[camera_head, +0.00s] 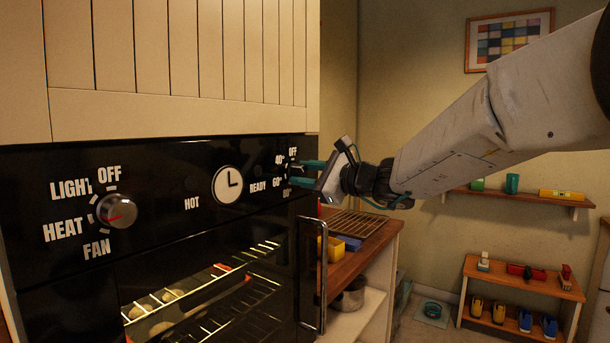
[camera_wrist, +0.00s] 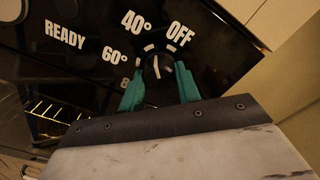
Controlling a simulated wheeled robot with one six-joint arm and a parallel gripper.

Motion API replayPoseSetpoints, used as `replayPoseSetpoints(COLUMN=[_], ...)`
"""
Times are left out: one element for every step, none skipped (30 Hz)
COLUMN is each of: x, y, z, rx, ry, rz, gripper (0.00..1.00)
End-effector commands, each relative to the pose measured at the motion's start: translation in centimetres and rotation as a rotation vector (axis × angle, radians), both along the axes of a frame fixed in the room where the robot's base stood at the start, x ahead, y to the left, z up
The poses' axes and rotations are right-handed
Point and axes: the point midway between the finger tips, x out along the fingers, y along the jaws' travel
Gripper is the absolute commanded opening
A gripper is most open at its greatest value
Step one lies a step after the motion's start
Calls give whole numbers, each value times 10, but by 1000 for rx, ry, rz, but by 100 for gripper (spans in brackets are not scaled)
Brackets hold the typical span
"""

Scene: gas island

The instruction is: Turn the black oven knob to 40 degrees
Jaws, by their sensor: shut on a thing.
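The black oven knob (camera_wrist: 157,70) is on the black control panel, with the labels OFF, 40° and 60° around it and another label partly hidden by a finger. Its pale pointer line is small in the wrist view, and I cannot tell exactly which label it points to. In the head view the knob (camera_head: 294,169) is at the panel's right end, mostly dark and partly covered. My gripper (camera_wrist: 160,88) has its two teal fingers on either side of the knob, shut on it. In the head view my gripper (camera_head: 304,173) reaches the panel from the right.
A second knob (camera_head: 117,211) with LIGHT, OFF, HEAT and FAN labels is at the left of the panel. A clock dial (camera_head: 227,184) is between them. The oven door handle (camera_head: 322,275) sticks out below my gripper. A wooden counter (camera_head: 375,227) stands to the right.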

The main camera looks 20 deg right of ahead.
Motion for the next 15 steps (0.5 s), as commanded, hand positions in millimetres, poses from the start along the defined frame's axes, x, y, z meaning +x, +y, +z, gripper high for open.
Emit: replayPoseSetpoints(x=[0,0,0,0,0,0,0,0,0,0,0,0,0,0,0], y=[0,0,0,0,0,0,0,0,0,0,0,0,0,0,0], z=[-1,-1,-1,-1,-1,-1,-1,-1,-1,-1,-1,-1,-1,-1,-1], rx=[-25,-41,-61,-74,-88,-104,-114,-124,-136,-143,-150,-159,-164,-168,-172], ry=[-16,-28,-42,-51,-61,-72,-79,-86,-95,-101,-105,-112,-115,-118,-122], rz=[0,0,0,0,1,0,0,0,0,0,0,0,0,0,0], gripper=[10,10,10,10,10,10,10,10,10,10,10,10,10,10,10])
